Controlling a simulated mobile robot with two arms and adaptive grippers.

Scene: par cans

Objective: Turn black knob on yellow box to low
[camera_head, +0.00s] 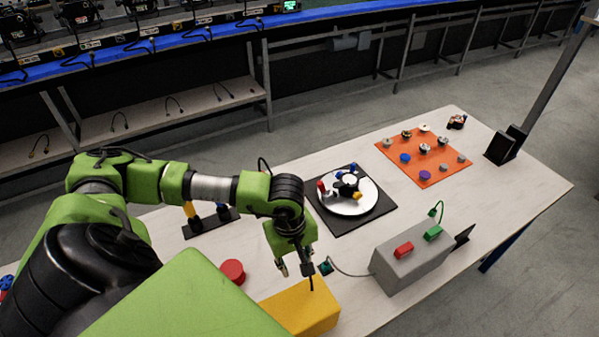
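The yellow box (308,309) stands at the near edge of the table, bottom middle of the head view. Its left part is hidden behind a green part of my own body. I cannot make out the black knob; it may be hidden by my gripper or by that green part. My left gripper (297,275) points down just above the back of the yellow box. Its fingers are apart with nothing visible between them. I cannot tell whether a fingertip touches the box. My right gripper is not in view.
A red round piece (232,271) is left of the box. A grey box (411,262) with red and green parts stands right, its cable running toward my gripper. Behind are a black mat (377,213) with a white disc and an orange mat (399,162) with several knobs.

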